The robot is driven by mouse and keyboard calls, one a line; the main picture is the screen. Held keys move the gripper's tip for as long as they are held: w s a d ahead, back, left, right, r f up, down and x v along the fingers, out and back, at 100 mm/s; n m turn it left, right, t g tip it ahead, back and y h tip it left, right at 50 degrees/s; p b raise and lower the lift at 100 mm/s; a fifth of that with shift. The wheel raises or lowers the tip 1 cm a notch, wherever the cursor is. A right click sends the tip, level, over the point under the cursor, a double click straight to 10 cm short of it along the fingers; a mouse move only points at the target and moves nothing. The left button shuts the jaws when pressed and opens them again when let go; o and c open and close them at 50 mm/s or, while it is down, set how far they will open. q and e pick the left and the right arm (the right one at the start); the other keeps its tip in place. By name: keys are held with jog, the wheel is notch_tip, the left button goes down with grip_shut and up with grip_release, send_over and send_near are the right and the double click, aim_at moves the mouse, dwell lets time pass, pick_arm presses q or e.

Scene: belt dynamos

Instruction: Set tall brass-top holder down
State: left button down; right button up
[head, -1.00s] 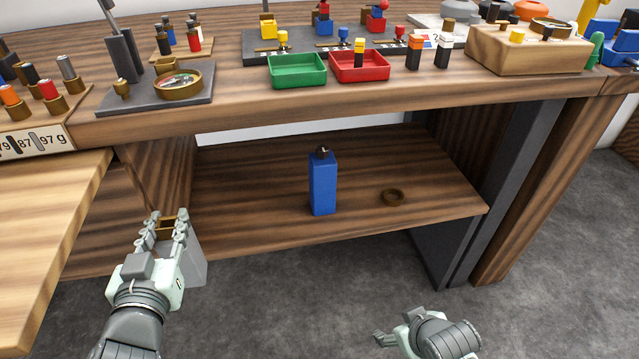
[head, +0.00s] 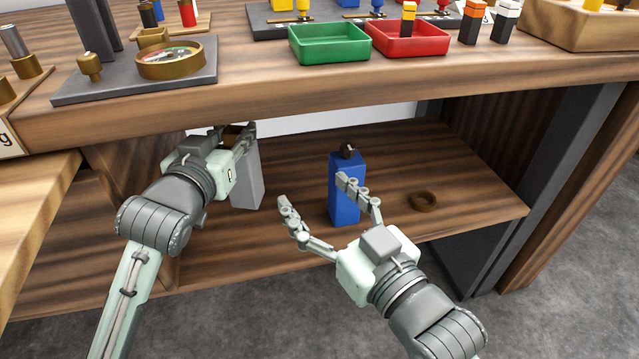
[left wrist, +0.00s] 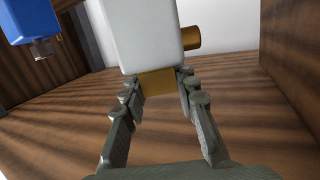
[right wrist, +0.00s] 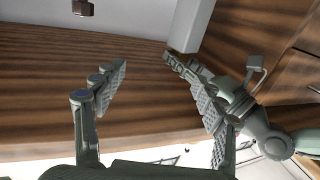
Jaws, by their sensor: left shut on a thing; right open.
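The tall grey holder with a brass top (head: 249,178) is upright over the lower shelf (head: 290,215), towards its left part. My left gripper (head: 233,135) is shut on its brass top, partly hidden by the hand. In the left wrist view its pale body (left wrist: 145,35) extends from the brass part (left wrist: 158,82) between the fingers. Whether its base touches the shelf I cannot tell. My right gripper (head: 315,190) is open and empty, between the grey holder and the blue holder (head: 343,202) in the head view, one finger overlapping the blue holder.
The tabletop (head: 330,95) overhangs the shelf, carrying a green tray (head: 329,44), a red tray (head: 407,39) and a gauge (head: 169,60). Bare shelf lies between the two holders.

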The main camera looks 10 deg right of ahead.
aim_at(239, 187)
pick_arm(q)
notch_tip(239, 187, down, 5)
jog(key=shift+s+f+b, duration=0.1)
jog(key=shift+f+b, duration=0.05)
jog(key=shift+b, duration=0.65)
notch_tip(239, 187, down, 4)
jog(key=shift+r+b, duration=0.1)
jog(key=shift+b, duration=0.5)
jog(key=shift+f, duration=0.35)
pick_arm(e)
notch_tip(239, 187, up, 10)
jog(key=s+a+t+y, duration=0.1)
jog(key=s+t+y, duration=0.1)
jog(key=t, duration=0.3)
jog(key=shift+s+t+y, duration=0.4)
jog(key=shift+s, duration=0.05)
jog(key=shift+f, duration=0.1)
pick_arm(q)
jog(key=c, duration=1.2)
grip_release()
jog(key=shift+f, duration=0.2)
